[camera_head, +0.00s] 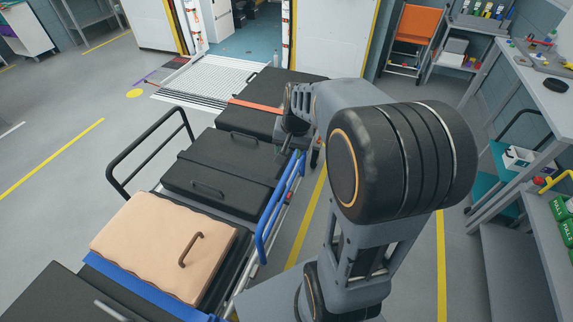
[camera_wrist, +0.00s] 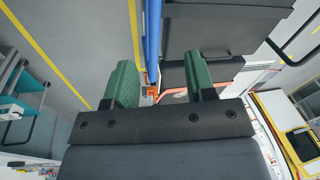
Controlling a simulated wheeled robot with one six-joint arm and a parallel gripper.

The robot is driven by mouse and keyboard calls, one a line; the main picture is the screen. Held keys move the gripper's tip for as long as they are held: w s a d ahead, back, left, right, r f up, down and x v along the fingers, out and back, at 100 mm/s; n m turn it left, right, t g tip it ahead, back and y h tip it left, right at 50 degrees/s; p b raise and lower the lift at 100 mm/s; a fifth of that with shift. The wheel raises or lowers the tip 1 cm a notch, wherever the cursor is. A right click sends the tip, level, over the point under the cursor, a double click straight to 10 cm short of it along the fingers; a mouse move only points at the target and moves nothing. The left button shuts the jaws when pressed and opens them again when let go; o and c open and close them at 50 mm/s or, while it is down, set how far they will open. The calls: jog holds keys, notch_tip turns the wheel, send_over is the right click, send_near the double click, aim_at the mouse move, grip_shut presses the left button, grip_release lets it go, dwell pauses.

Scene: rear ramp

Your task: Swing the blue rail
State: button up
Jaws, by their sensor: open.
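The blue rail (camera_head: 279,207) stands raised along the right side of the stretcher (camera_head: 235,200) in the head view. In the wrist view the blue rail (camera_wrist: 153,45) runs from the top edge down into the gap between the green fingers, nearer the left finger. My gripper (camera_wrist: 160,70) is open, with nothing clamped between the fingers. Its head-view image is small and partly hidden by my arm, near the far end of the rail. I cannot tell whether a finger touches the rail.
A black rail (camera_head: 150,150) stands on the stretcher's left side. A tan pad (camera_head: 165,245) lies on the near part, and an orange strap (camera_head: 257,106) crosses the far part. A ramp (camera_head: 208,78) lies beyond.

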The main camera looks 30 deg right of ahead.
aim_at(289, 170)
jog(key=w+d+f+m, duration=0.3)
jog(key=w+d, duration=0.1)
jog(key=d, duration=0.1)
jog(key=f, duration=0.4)
jog(key=w+a+f+p, duration=0.1)
jog(key=f, duration=0.3)
jog(key=a+f, duration=0.1)
jog(key=f, duration=0.4)
jog(key=shift+w, duration=0.3)
grip_shut()
